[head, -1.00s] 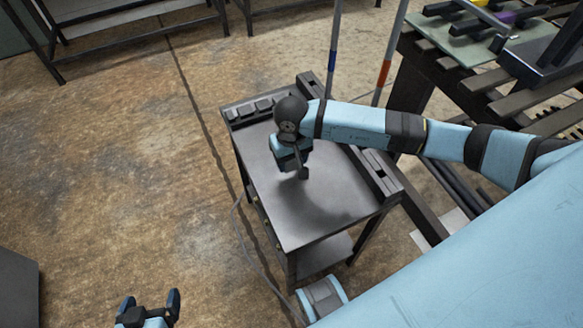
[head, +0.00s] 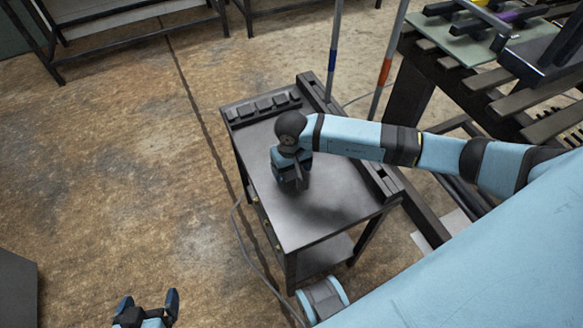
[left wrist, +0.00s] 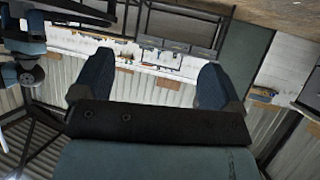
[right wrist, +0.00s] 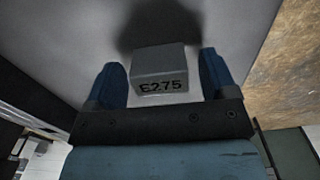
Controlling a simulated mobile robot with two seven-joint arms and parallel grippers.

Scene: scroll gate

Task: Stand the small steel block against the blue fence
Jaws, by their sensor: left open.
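The small steel block (right wrist: 160,72), a grey block marked E275, shows between the two fingers of my right gripper (right wrist: 163,75) in the right wrist view. It sits close to the left finger, with a narrow gap showing at the right finger. I cannot tell whether the fingers grip it, or whether it touches the surface below. In the head view my right gripper (head: 291,184) is low over the cart top (head: 315,228) and the block cannot be made out. My left gripper (head: 146,308) is open and empty above the floor at the bottom left. I cannot identify a blue fence.
A raised dark rail (head: 347,140) runs along the cart's right side, and a row of dark pieces (head: 262,107) lines its far edge. Posts with a blue band (head: 332,60) and an orange band (head: 384,72) stand behind. The near cart top is clear.

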